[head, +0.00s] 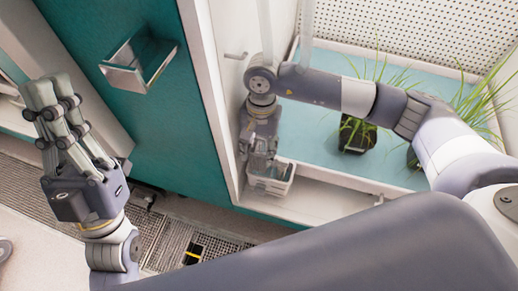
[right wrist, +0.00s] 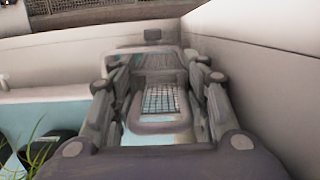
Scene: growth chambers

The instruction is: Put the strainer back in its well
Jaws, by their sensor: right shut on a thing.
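The strainer (head: 270,180) is a small pale basket at the front left corner of the growth chamber in the head view. In the right wrist view its dark mesh bottom (right wrist: 160,98) shows between the fingers. My right gripper (head: 262,160) points down over it and is shut on it. The fingers hide part of its rim. I cannot tell whether the strainer rests on something or hangs free. My left gripper (head: 48,92) is raised at the left with fingers up, away from the strainer; its opening is unclear. No well can be made out for certain.
A pale blue bench (head: 310,125) holds dark pots (head: 357,135) with grassy plants behind my right arm. The chamber's white side wall (head: 228,90) stands close left of my right gripper. A floor grate has a dark opening (head: 193,252) with a yellow strip.

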